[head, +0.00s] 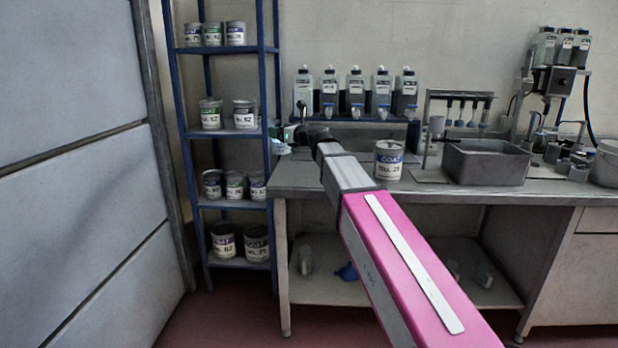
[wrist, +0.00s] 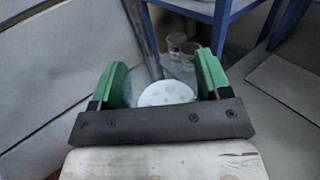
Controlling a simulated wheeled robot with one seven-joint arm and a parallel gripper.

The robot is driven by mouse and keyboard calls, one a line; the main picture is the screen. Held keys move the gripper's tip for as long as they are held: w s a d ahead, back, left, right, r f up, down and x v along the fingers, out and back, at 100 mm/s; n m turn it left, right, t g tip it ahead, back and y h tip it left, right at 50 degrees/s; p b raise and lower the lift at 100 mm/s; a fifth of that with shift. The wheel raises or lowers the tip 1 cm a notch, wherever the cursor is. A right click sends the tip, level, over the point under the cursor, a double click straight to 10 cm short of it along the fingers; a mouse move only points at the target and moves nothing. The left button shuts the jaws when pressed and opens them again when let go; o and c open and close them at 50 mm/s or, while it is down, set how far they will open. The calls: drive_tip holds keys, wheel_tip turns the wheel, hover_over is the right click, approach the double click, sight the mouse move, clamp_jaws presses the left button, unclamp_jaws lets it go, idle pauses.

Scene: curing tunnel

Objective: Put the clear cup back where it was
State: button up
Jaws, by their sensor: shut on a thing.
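My gripper (head: 284,134) is in front of the blue shelf rack, at the left end of the bench, held in the air. In the head view a small pale bluish part of the cup (head: 281,149) shows just below the fingers. Most of the cup is hidden by the gripper.
The blue rack (head: 264,80) holds several labelled cans on its shelves. The grey bench (head: 300,182) carries a labelled can (head: 389,160), a grey tub (head: 485,162) and a row of dispenser bottles (head: 355,92). A grey panelled wall (head: 80,170) stands at left.

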drive_tip(key=shift+w+a, duration=0.15)
drive_tip(key=shift+a, duration=0.1)
drive_tip(key=shift+w+d+f, duration=0.15)
drive_tip(key=shift+d, duration=0.1)
drive_tip(key=shift+w+d+f, duration=0.7)
drive_tip(key=shift+d+f, duration=0.95)
drive_tip(key=shift+f, duration=0.1)
drive_tip(key=shift+w+d+f, duration=0.7)
drive_tip(key=shift+d+f, duration=0.95)
drive_tip(key=shift+f, duration=0.1)
drive_tip(key=shift+w+d+f, duration=0.7)
drive_tip(key=shift+d+f, duration=0.95)
drive_tip(key=shift+f, duration=0.1)
drive_tip(key=o, duration=1.1)
drive_tip(key=shift+f, duration=0.1)
